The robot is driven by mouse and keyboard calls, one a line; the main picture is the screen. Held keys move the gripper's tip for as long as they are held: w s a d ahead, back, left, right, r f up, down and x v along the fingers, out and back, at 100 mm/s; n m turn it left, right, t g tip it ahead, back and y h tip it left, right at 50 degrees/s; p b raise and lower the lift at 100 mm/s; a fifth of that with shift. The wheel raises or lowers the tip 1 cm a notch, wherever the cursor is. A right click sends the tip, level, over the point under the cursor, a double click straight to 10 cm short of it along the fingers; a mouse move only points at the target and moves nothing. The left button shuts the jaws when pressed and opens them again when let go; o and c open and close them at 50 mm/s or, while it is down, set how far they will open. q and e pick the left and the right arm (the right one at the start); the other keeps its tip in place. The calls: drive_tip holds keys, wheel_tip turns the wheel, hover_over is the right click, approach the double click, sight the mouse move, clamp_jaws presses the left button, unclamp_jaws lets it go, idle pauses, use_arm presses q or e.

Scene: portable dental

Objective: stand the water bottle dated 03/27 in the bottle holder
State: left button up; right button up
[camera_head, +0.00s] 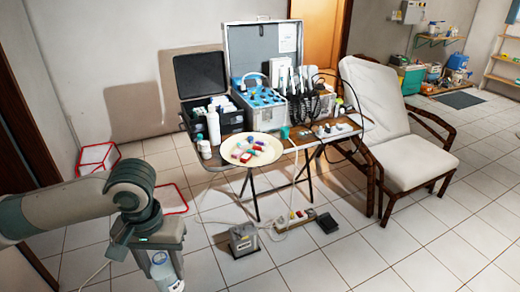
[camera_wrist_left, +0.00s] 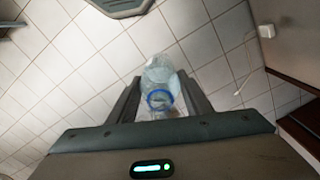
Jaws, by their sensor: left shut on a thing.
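My left gripper (camera_head: 166,268) hangs low at the left of the head view, pointing down. It is shut on a clear water bottle (camera_head: 160,258) with a blue ring or cap. In the left wrist view the bottle (camera_wrist_left: 160,72) sits between the two fingers (camera_wrist_left: 157,98), above the tiled floor. Its date is not readable. I cannot pick out a bottle holder for certain. A red-edged frame (camera_head: 98,155) stands on the floor at the left, and another red outline shows partly behind my arm. My right gripper is not in view.
A folding table holds dental cases (camera_head: 262,50), a white bottle (camera_head: 213,126) and a round tray (camera_head: 268,158) of small coloured items. A white padded chair (camera_head: 405,155) stands right. A grey box (camera_head: 243,240) and a power strip (camera_head: 294,218) with cables lie on the floor.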

use_arm(q)
drive_tip(key=s+f, duration=0.4)
drive_tip(key=f, duration=1)
drive_tip(key=shift+f, duration=0.3)
